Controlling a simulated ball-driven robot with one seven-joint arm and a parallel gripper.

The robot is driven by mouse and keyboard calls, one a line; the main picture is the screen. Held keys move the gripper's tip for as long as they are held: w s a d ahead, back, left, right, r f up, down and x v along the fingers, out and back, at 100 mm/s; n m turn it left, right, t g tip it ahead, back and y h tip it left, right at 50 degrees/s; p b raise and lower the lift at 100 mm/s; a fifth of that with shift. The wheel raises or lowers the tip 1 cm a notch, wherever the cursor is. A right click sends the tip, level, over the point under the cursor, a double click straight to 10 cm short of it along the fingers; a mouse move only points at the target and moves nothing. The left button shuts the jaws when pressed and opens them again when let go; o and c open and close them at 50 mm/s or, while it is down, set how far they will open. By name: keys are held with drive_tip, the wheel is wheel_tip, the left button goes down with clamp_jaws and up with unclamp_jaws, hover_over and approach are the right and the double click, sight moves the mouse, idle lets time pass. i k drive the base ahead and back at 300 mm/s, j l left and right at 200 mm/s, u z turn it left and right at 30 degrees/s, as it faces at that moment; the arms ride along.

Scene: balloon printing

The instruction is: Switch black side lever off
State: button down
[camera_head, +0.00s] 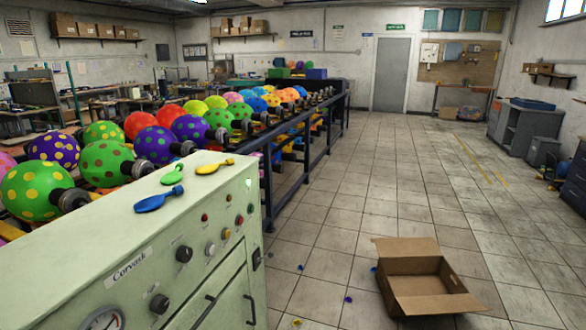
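The pale green control cabinet (165,235), labelled Corvack, fills the lower left. A small dark part (257,258) at its right edge may be the black side lever; it is too small to tell its position. The front panel has black knobs (184,254), a grey knob (210,249), red and yellow buttons and a gauge (103,320). Black handles (251,309) sit on its lower doors. My gripper is not in view.
Blue, green and yellow flat balloons (158,199) lie on the cabinet top. Inflated dotted balloons (105,163) line a long dark rack (300,172) behind. An open cardboard box (415,280) stands on the tiled floor at right. The floor between rack and box is mostly clear.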

sight(270, 255)
drive_tip(key=i+j, duration=0.3)
drive_tip(key=i, duration=0.2)
drive_tip(key=i+j, duration=0.65)
drive_tip(key=i, duration=0.3)
drive_tip(key=i+j+u, duration=0.1)
drive_tip(key=i+j, duration=0.25)
drive_tip(key=i, duration=0.15)
